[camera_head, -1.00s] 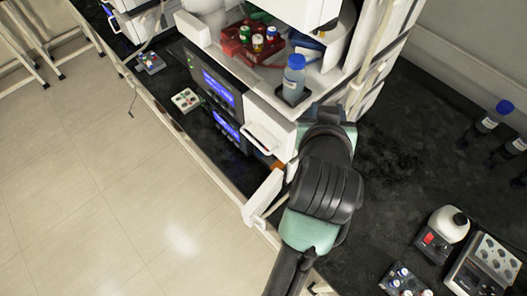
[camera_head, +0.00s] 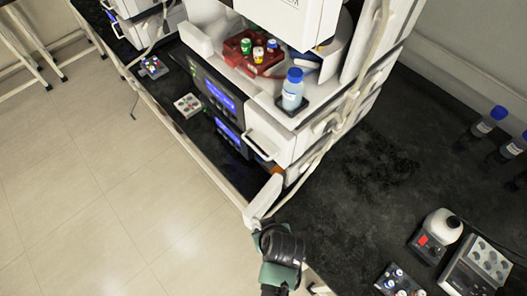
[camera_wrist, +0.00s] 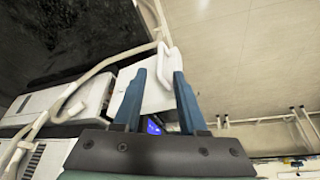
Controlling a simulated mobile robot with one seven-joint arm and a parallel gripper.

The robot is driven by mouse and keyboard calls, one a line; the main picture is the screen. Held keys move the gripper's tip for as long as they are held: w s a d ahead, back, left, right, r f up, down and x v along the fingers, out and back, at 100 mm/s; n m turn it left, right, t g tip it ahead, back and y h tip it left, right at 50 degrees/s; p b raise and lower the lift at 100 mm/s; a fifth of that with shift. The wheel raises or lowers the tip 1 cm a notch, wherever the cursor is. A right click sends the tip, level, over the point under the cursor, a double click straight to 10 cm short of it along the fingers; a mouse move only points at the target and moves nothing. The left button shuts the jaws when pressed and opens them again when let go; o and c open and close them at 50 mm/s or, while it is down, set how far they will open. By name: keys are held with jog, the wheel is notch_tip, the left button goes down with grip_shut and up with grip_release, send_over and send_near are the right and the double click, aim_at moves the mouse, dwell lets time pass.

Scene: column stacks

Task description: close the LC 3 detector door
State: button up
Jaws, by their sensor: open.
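A white door panel (camera_head: 264,198) stands open at the lower right front of the instrument stack (camera_head: 283,150), swung out toward the bench's front edge. No label naming it can be read. In the wrist view the white panel (camera_wrist: 155,98) with its looped handle (camera_wrist: 167,62) lies ahead of my gripper (camera_wrist: 158,74), partly seen between the fingers. My gripper is open, with its two blue-grey fingers spread and nothing visibly held. In the head view my wrist is just below the panel's outer end; the fingers are hard to make out there, and contact cannot be told.
A blue-capped bottle (camera_head: 292,89) and a red tray (camera_head: 252,52) sit on the stack. A white hose runs down its right side. Dark bottles (camera_head: 489,121), a stirrer-like device and a vial rack (camera_head: 397,281) stand on the right bench.

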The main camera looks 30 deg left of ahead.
jog(key=shift+x, duration=3)
grip_shut()
